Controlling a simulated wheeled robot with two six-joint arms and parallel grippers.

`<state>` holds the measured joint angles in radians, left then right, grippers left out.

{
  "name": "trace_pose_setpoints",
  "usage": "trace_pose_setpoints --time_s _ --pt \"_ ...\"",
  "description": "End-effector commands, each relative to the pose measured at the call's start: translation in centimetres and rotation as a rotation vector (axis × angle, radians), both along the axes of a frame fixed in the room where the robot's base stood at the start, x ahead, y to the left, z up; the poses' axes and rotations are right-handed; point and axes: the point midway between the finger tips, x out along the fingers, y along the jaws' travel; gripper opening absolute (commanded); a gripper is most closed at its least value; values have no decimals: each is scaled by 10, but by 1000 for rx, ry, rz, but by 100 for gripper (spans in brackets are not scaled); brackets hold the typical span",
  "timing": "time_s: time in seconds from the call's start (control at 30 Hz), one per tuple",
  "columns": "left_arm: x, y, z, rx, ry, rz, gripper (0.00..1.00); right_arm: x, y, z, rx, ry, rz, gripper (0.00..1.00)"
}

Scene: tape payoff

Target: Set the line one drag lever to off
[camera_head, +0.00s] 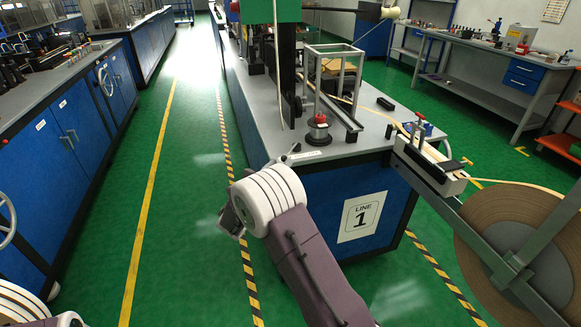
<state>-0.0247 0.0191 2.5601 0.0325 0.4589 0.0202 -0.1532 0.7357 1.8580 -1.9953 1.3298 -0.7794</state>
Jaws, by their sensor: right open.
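The line one bench (287,141) has a blue cabinet with a "LINE 1" sign (362,217). A small lever-like part (292,150) sits at its near left corner beside a pale label; I cannot read its setting. I cannot tell for certain which is the drag lever. My right gripper (232,224) is open and empty, left of the bench corner and partly hidden by my wrist. My left arm shows at the bottom left, but its gripper is out of view.
A large brown tape reel (510,235) hangs on a grey arm at the right, its tape running to the bench. A black base with a red knob (319,121) and a metal frame (332,75) stand on the bench. The green aisle (190,200) to the left is clear.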

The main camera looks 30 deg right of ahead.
Motion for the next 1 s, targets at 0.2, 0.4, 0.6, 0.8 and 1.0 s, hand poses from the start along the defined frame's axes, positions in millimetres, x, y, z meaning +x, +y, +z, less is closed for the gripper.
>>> trace_pose_setpoints --time_s 0.2,0.4,0.6,0.8,1.0 --pt "0 0 0 0 -1 0 0 6 -9 0 3 2 -1 40" --pt "0 0 -5 0 -1 0 0 30 -43 0 4 0 -4 40" --pt "0 0 -8 0 0 0 0 49 -68 0 4 1 -1 40" --pt "0 0 -8 0 0 0 0 53 -74 1 3 2 0 40" --pt "0 0 -8 0 0 0 0 53 -73 1 4 2 0 24"
